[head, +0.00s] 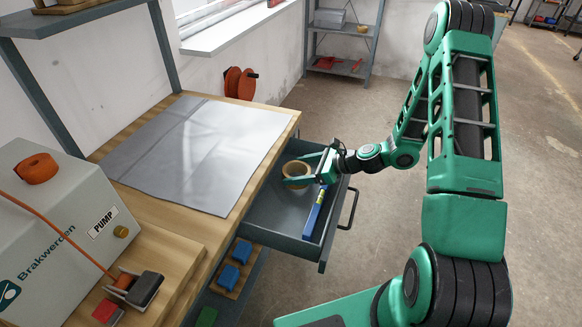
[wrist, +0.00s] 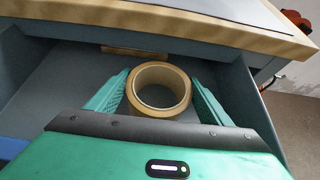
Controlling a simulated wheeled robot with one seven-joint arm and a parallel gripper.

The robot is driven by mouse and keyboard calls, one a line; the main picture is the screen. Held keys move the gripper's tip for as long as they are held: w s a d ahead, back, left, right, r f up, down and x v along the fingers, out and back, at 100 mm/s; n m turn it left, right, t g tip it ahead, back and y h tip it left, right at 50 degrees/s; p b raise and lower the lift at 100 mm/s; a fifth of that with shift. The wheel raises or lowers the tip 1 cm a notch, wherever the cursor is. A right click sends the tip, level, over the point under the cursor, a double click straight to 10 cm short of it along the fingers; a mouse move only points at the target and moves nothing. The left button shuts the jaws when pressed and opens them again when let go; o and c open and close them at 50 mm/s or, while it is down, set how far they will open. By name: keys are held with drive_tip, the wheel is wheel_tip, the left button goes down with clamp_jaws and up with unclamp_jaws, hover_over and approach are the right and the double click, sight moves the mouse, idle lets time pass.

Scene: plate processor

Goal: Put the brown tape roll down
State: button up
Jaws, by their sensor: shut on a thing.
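The brown tape roll (head: 297,172) is in the open drawer (head: 262,218) under the workbench. It also shows in the wrist view (wrist: 159,88), with its hole facing up. My gripper (head: 302,170) reaches into the drawer from the right, and its green fingers are on either side of the roll. In the wrist view my gripper (wrist: 157,92) is shut on the roll. Whether the roll touches the drawer floor cannot be told.
A blue spirit level (head: 316,212) lies in the drawer to the right of the roll. The bench top carries a grey mat (head: 190,150) and the pump machine (head: 60,230). A shelf below holds blue blocks (head: 236,262). The drawer's middle is clear.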

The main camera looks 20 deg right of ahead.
sight(294, 166)
drive_tip(key=w, duration=0.4)
drive_tip(key=shift+a+f, duration=0.1)
drive_tip(key=shift+a, duration=0.05)
drive_tip(key=shift+f, duration=0.6)
drive_tip(key=o, duration=1.1)
drive_tip(key=shift+f, duration=0.1)
drive_tip(key=shift+o, duration=0.2)
drive_tip(key=v, duration=1.2)
